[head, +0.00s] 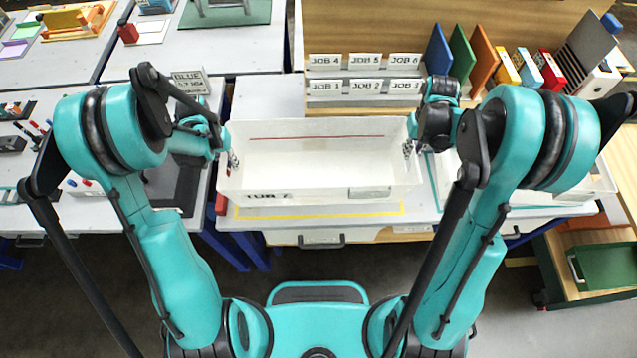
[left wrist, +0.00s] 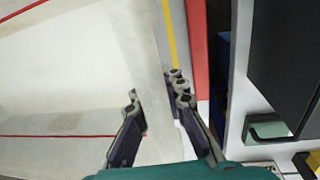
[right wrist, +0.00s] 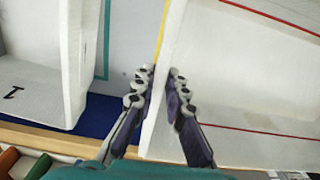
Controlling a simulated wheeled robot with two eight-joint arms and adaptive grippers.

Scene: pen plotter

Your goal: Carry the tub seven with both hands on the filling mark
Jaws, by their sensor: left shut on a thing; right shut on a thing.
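Tub seven (head: 320,182) is a long white open tub with a "TUB 7" label on its front wall and a thin red line inside. It looks empty and about level. My left gripper (head: 231,160) is shut on its left end wall; in the left wrist view the fingers (left wrist: 158,96) straddle that wall. My right gripper (head: 409,150) is shut on its right end wall, also straddled in the right wrist view (right wrist: 159,84). A yellow outline (head: 320,211) on the table shows along the tub's front; the rest is mostly hidden. I cannot tell whether the tub touches the table.
A rack with job labels (head: 365,77) stands behind the tub. Colored binders (head: 460,53) stand at the back right. Another white tray (head: 588,188) is right of the tub.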

